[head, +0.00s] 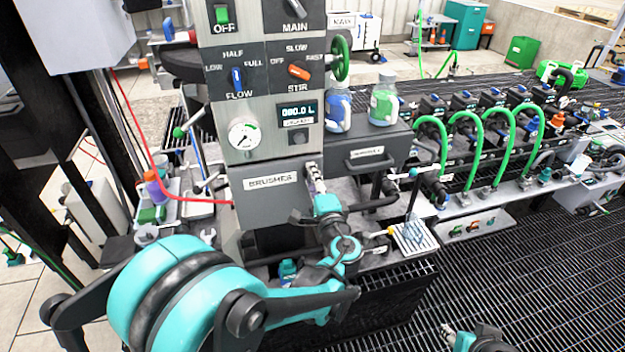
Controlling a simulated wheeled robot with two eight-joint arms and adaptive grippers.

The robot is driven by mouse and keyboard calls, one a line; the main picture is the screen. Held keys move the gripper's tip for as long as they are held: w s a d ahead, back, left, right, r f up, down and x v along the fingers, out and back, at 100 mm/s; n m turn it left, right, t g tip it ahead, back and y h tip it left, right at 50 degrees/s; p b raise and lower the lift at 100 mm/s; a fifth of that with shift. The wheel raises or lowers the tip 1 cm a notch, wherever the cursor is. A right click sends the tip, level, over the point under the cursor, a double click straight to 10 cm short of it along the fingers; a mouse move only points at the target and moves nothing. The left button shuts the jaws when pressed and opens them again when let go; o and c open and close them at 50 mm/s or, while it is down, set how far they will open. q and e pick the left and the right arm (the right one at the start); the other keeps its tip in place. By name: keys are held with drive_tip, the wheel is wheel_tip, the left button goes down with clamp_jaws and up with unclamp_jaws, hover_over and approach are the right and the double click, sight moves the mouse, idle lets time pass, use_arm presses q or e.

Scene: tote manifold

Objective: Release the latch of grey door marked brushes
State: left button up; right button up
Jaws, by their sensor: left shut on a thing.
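The grey door marked BRUSHES (258,202) is on the lower front of the control column and looks closed. Its latch (312,168) is a small metallic piece at the door's upper right edge. My left gripper (317,184) reaches up from below and is shut on the latch; its fingers hide part of it. The teal wrist covers the area just below and right of the door. Part of my right arm, with what seems to be its gripper (449,334), shows low at the bottom edge, over the floor grating; its fingers are too small to read.
Above the door are a pressure gauge (244,134), a display (297,112) and the FLOW and STIR knobs. A dark drawer (368,157) with two bottles on top is to the right. A red hose (165,190) runs at the left. Green hoses (468,125) arch along the right bench.

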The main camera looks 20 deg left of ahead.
use_arm(q)
drive_tip(key=o, duration=1.2)
drive_tip(key=shift+c, duration=0.2)
drive_tip(key=v, duration=1.2)
